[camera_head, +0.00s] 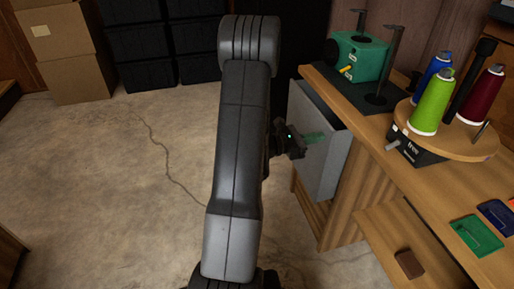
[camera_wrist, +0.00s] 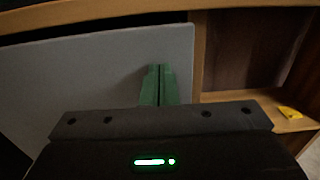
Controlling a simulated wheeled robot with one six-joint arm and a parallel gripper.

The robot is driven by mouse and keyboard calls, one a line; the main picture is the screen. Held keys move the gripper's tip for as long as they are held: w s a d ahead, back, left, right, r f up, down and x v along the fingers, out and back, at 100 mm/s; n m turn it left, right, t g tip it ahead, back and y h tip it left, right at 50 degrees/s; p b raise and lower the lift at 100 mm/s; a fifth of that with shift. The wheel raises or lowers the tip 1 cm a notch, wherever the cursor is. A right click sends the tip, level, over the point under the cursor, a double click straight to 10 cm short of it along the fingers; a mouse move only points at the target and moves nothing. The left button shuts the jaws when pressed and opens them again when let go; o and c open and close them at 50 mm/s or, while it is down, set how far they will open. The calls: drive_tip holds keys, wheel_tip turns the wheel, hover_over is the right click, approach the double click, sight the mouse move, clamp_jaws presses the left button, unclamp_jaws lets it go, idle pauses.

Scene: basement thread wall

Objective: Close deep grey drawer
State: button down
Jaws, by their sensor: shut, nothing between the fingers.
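The grey drawer front (camera_head: 322,160) is a flat, pale grey panel at the left end of the wooden bench, below the bench top. It fills much of the left of the wrist view (camera_wrist: 90,75). My gripper (camera_head: 315,137) is at the grey panel, its green fingers pointing at the face. In the wrist view the fingers (camera_wrist: 158,85) are together, empty, and overlap the panel near its right edge. I cannot tell whether they touch it. How far the drawer stands out is unclear; my arm hides the area left of it.
The bench top (camera_head: 375,128) holds a green machine (camera_head: 358,57) and a round thread stand (camera_head: 455,138) with several spools. A wooden surface (camera_head: 400,235) holding a brown block (camera_head: 410,264) juts out lower right. Boxes (camera_head: 70,50) stand at the back left. The concrete floor is clear at left.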

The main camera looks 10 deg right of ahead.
drive_tip(key=d, duration=0.7)
drive_tip(key=shift+w+d, duration=0.1)
drive_tip(key=shift+d, duration=0.3)
drive_tip(key=shift+d+r, duration=0.1)
drive_tip(key=shift+r, duration=0.1)
approach(337, 134)
drive_tip(key=w+f, duration=0.1)
drive_tip(key=w+a+f, duration=0.1)
drive_tip(key=w+f, duration=0.1)
drive_tip(key=shift+a+p, duration=0.3)
drive_tip(key=d, duration=0.9)
drive_tip(key=d+b, duration=0.1)
drive_tip(key=d, duration=0.4)
drive_tip(key=shift+w, duration=0.3)
